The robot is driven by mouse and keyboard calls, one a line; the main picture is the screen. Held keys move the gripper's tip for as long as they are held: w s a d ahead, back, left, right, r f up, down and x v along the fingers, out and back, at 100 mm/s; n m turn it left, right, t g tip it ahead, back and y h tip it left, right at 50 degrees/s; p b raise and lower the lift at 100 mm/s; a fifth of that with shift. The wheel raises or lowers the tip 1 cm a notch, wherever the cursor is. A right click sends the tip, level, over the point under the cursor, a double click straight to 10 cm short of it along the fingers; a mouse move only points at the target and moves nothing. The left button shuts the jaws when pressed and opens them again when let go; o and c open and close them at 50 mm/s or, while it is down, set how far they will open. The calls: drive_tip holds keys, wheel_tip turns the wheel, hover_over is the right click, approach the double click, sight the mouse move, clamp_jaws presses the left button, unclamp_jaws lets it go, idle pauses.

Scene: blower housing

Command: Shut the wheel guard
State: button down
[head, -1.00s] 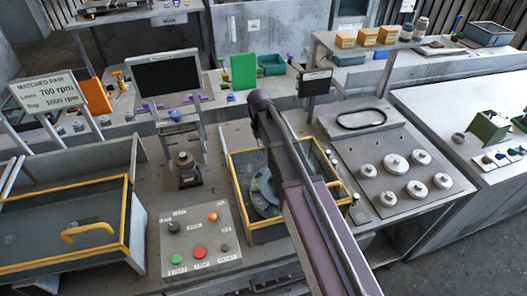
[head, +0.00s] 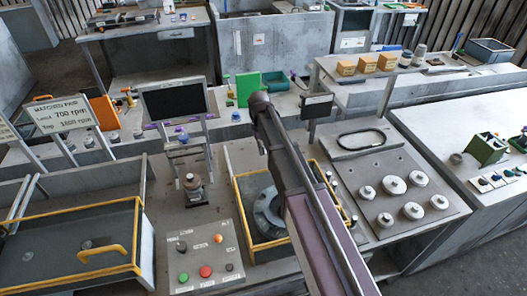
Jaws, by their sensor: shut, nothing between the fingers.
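A yellow-framed guard (head: 242,215) stands in the middle of the bench in the head view, around a grey round wheel (head: 268,210). My arm crosses in front of it and hides much of its right part. A bit of yellow frame shows to the right of my arm. I cannot tell how far this guard is open. A second yellow-framed clear cover (head: 60,210) with a yellow handle (head: 104,252) is on the box at the left. My gripper is not visible; the end of my arm is hidden behind its own links.
A control panel (head: 207,257) with green and red buttons sits left of the middle guard. A dark screen (head: 175,100) stands behind. A plate with several round weights (head: 394,186) lies to the right. A sign (head: 68,118) stands at the left. The bench surface between these has little free room.

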drive_tip(key=shift+p+v, duration=1)
drive_tip(key=shift+v, duration=0.35)
